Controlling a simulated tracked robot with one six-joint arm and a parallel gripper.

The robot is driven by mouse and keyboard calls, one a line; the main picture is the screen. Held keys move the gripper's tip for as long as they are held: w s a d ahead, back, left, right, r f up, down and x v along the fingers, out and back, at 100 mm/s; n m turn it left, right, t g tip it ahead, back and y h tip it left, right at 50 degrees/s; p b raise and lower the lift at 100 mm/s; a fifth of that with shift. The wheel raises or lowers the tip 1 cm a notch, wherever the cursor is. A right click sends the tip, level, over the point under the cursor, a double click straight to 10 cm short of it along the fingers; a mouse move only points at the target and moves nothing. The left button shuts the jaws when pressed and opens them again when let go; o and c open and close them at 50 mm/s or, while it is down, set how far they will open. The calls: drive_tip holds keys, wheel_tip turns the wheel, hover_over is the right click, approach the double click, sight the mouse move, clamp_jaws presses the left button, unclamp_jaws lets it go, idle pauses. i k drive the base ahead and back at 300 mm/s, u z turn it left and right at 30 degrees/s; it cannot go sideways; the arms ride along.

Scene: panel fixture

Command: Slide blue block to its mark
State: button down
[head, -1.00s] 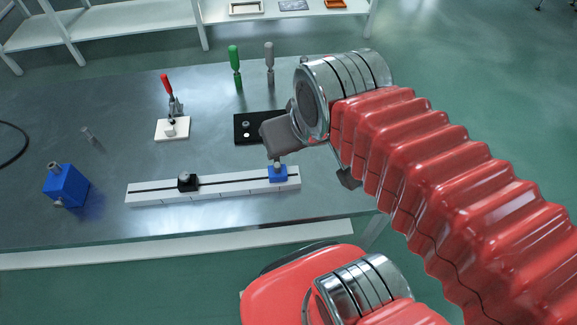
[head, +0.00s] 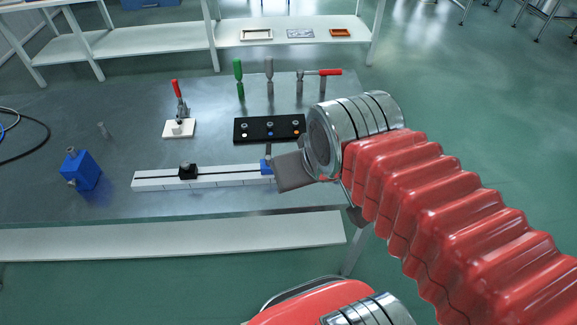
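A white rail (head: 228,179) with a dark slot and tick lines along its front lies across the table. A small blue block (head: 266,166) sits on it toward the right, partly covered by my gripper. A black block with a knob (head: 187,171) sits on the rail farther left. My gripper (head: 291,171) shows as a grey plate beside and over the right part of the rail, hiding the rail's right end. I cannot tell whether it touches the blue block, or whether its fingers are open. I cannot make out which tick is the mark.
A larger blue box (head: 82,171) with knobs stands at left on the table. Behind the rail are a red-handled clamp (head: 179,115), a black strip with coloured buttons (head: 265,130) and several upright tools. A cable (head: 25,135) lies far left. The table's front edge is close before the rail.

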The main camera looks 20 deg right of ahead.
sight(265, 169)
drive_tip(key=u, duration=0.95)
drive_tip(key=i, duration=0.45)
drive_tip(key=z, duration=0.3)
